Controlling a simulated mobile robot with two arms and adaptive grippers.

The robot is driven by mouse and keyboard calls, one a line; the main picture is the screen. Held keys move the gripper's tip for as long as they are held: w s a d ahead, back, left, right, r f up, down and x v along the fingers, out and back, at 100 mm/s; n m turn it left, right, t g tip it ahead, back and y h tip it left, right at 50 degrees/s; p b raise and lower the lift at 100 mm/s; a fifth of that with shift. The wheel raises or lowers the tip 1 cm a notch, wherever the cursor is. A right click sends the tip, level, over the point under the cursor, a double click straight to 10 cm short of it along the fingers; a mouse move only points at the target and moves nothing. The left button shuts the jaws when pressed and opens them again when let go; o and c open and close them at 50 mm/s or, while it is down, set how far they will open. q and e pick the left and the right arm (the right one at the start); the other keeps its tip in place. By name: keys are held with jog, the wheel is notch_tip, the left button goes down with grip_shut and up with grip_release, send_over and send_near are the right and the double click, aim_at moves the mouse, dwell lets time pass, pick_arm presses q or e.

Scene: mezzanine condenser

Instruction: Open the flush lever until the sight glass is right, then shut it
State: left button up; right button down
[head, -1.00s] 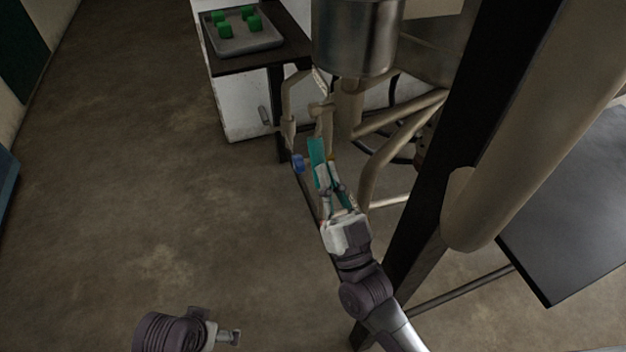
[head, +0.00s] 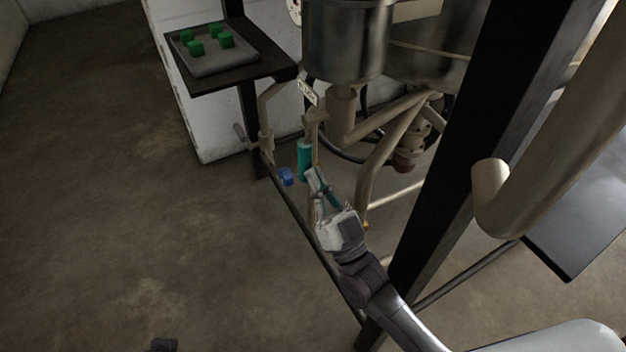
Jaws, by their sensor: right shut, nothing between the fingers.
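A teal cylindrical grip (head: 305,160) hangs upright among the pipes below the steel vessel; it looks like the flush lever's handle, but I cannot be sure. A small pale tag (head: 309,91) hangs above it, its lettering too small to read. My right gripper (head: 317,178) is just below and right of the teal grip, shut and empty; whether it touches the grip I cannot tell. A round pale-rimmed fitting (head: 295,10) is cut off at the top edge; I cannot tell whether it is the sight glass.
A blue handle (head: 286,177) sits just left of my right gripper. A grey tray (head: 212,64) with several green cubes rests on a dark shelf at the upper left. A steel vessel (head: 346,42) and a thick dark post (head: 455,150) crowd the right.

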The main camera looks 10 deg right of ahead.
jog(key=shift+w+d, duration=0.1)
jog(key=shift+w, duration=0.05)
dwell(0.3)
jog(key=v, duration=1.2)
